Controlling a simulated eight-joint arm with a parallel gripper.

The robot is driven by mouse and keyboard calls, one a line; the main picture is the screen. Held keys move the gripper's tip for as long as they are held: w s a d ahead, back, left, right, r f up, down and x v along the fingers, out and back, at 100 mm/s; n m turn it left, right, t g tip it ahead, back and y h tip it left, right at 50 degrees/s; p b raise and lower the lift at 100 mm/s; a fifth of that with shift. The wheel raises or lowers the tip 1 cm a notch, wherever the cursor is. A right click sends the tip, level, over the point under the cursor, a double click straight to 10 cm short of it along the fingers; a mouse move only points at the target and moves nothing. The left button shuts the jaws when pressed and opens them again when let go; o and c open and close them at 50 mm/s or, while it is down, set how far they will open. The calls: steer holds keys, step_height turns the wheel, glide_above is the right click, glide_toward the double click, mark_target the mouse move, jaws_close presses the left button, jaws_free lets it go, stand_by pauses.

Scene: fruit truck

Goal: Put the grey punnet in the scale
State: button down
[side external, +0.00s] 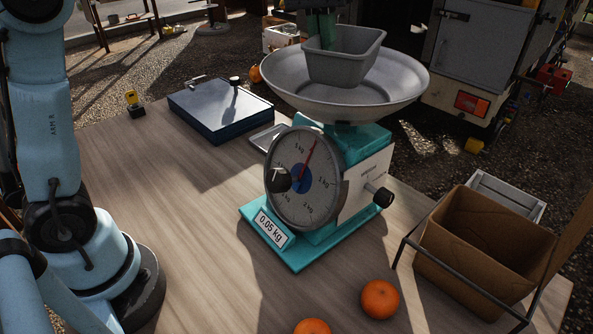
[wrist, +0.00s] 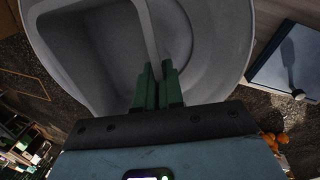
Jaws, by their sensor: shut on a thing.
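The grey punnet (side external: 343,62) is upright inside the round metal pan (side external: 407,88) of the teal scale (side external: 290,252), in the side view. I cannot tell whether its base bears fully on the pan. The scale's label reads 0.05 kg. My gripper (side external: 326,38) is at the punnet's far wall, its green fingers partly hidden behind it. In the wrist view, the fingers (wrist: 157,88) are shut on the wall of the punnet (wrist: 92,45), with the pan (wrist: 218,42) around and beneath it.
A brown cardboard box (side external: 470,245) in a wire stand is at the right. Two oranges lie on the table front, one of them (side external: 380,299) near the box. A dark blue flat case (side external: 220,108) lies left of the scale.

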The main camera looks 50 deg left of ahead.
steer(key=shift+f, duration=0.7)
steer(key=shift+f, duration=0.6)
steer(key=c, duration=1.3)
jaws_free()
steer(key=shift+o, duration=0.2)
steer(key=shift+r, duration=0.1)
step_height(320, 180, up, 8)
steer(key=a, duration=0.1)
steer(key=shift+s+r, duration=0.25)
